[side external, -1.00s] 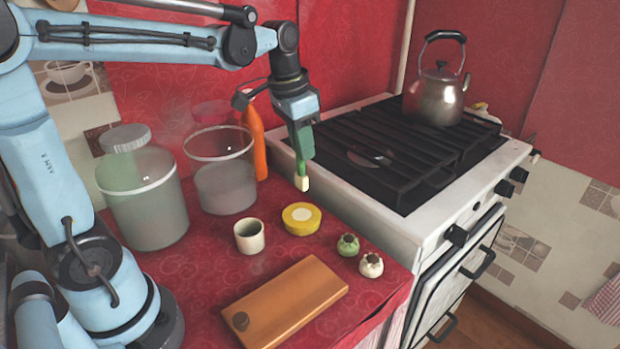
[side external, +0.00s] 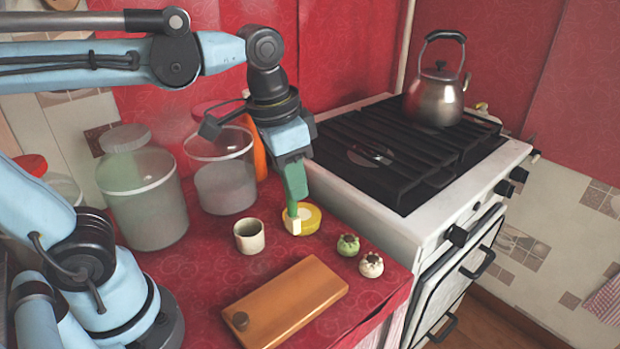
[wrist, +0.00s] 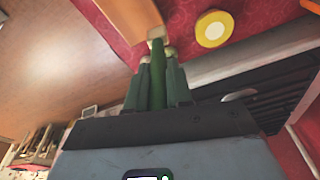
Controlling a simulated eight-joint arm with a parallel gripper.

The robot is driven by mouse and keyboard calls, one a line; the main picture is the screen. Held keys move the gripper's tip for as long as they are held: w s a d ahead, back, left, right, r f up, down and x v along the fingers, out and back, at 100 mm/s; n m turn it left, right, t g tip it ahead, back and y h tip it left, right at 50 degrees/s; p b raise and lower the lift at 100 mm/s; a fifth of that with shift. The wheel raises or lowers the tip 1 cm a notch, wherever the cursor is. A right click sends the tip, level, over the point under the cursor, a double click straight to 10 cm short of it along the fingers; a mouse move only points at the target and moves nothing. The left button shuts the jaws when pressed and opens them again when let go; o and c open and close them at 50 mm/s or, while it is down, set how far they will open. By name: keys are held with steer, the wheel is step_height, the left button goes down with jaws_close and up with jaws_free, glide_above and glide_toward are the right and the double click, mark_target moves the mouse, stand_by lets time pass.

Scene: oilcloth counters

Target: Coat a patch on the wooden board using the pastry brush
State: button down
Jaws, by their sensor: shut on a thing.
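My gripper (side external: 294,182) points down and is shut on the pastry brush (side external: 295,225), which has a green handle and a pale, blocky tip. In the side view the tip overlaps the left edge of a round yellow piece with a pale centre (side external: 311,216). In the wrist view the brush tip (wrist: 155,34) shows apart from the yellow piece (wrist: 214,28), so contact is doubtful. The wooden board (side external: 290,300) lies flat at the counter's front, with a dark round knob or hole at its left end. No coated patch can be made out on it.
A small pale cup (side external: 249,237) stands left of the yellow piece. Green (side external: 348,245) and white (side external: 371,265) small pots sit at the right counter edge. Large clear jars (side external: 145,200) and an orange bottle (side external: 260,160) stand behind. The stove (side external: 400,200) with a kettle (side external: 436,98) is right.

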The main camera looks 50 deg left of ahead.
steer(key=s+d+f+m+h, duration=0.1)
steer(key=s+d+m, duration=0.5)
steer(key=s, duration=0.3)
steer(key=shift+s+a+x, duration=0.5)
steer(key=shift+s+x, duration=0.15)
steer(key=shift+x, duration=2.8)
steer(key=shift+w+f, duration=0.7)
steer(key=shift+w, duration=4.65)
steer(key=shift+s+a, duration=0.6)
steer(key=shift+s, duration=5)
steer(key=shift+w+a, duration=0.75)
steer(key=shift+w, duration=4.75)
steer(key=w+d+v, duration=0.1)
steer(key=v, duration=0.6)
steer(key=shift+r+g, duration=0.3)
steer(key=shift+r, duration=0.3)
